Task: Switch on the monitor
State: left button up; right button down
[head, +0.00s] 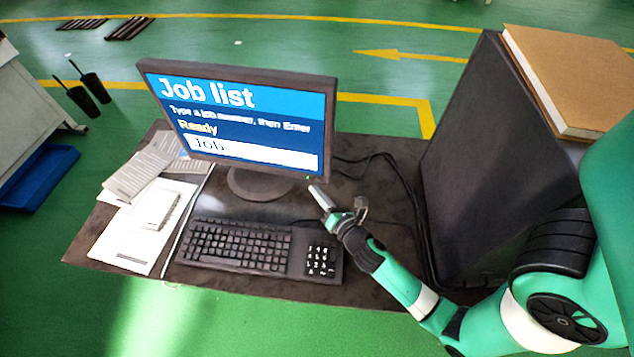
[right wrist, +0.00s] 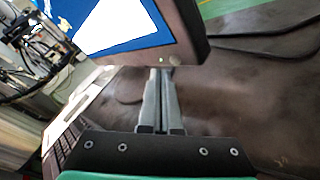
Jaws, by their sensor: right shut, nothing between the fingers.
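The monitor (head: 237,112) stands on the dark desk with its screen lit blue. It reads "Job list", "Type a job number, then Enter", "Ready" and "Job". A small green light shows at the lower right of its bezel. In the right wrist view the monitor (right wrist: 182,35) is at the top, with the small light above my fingertips. My right gripper (head: 316,190) is shut and empty, just below the bezel's lower right corner. In the right wrist view the fingers (right wrist: 160,75) reach the bezel's lower edge; I cannot tell whether they touch it. My left gripper is not in view.
A keyboard (head: 236,246) with a number pad (head: 321,260) lies in front of the monitor. Papers (head: 135,222) lie on the desk's left. Cables (head: 385,165) run behind my gripper.

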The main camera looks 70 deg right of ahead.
jog(key=shift+a+f+b, duration=0.1)
jog(key=shift+a+b, duration=0.25)
jog(key=shift+b, duration=0.05)
jog(key=a+b, duration=0.2)
jog(key=a, duration=0.1)
jog(key=shift+s+a, duration=0.1)
jog(key=shift+a, duration=0.1)
jog(key=shift+s+a+b, duration=0.1)
jog(key=shift+a+b, duration=0.3)
jog(key=shift+a, duration=0.05)
jog(key=shift+r, duration=0.25)
